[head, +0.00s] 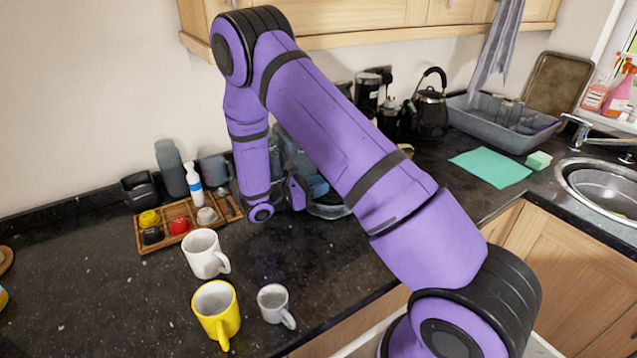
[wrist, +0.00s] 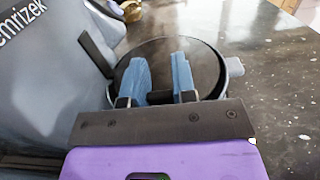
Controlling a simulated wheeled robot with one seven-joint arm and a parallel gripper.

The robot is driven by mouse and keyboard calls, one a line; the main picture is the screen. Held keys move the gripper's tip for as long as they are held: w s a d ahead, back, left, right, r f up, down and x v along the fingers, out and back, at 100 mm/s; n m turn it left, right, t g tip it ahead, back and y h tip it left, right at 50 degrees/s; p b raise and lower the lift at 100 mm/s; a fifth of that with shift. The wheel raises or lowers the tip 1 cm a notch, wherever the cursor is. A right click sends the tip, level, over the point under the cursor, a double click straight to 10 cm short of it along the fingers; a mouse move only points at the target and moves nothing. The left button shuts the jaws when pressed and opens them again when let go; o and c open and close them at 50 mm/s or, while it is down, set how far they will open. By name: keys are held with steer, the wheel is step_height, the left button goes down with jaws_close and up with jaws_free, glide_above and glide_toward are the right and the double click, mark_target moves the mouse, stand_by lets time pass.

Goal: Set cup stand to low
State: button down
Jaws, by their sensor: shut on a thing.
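The cup stand (wrist: 208,68) is a dark round disc with a pale rim, beside the grey coffee machine body (wrist: 50,70) in the wrist view. In the head view the cup stand (head: 329,211) shows only partly, below my gripper (head: 316,188), and my arm hides most of the machine. In the wrist view the blue fingers of my gripper (wrist: 160,75) reach over the disc, a small gap between them. It is shut on the cup stand; the gripped part is hard to make out.
A white mug (head: 203,256), a yellow mug (head: 217,312) and a small grey cup (head: 272,302) stand at the front. A wooden tray (head: 151,247) holds coloured items. A kettle (head: 431,112) and dish rack (head: 500,128) stand behind right.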

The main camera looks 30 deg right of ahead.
steer(key=shift+f, duration=0.2)
steer(key=c, duration=0.9)
jaws_free()
steer(key=shift+a, duration=0.1)
steer(key=a, duration=0.7)
steer(key=w+a, duration=0.1)
steer(key=a, duration=0.2)
steer(key=shift+a, duration=0.35)
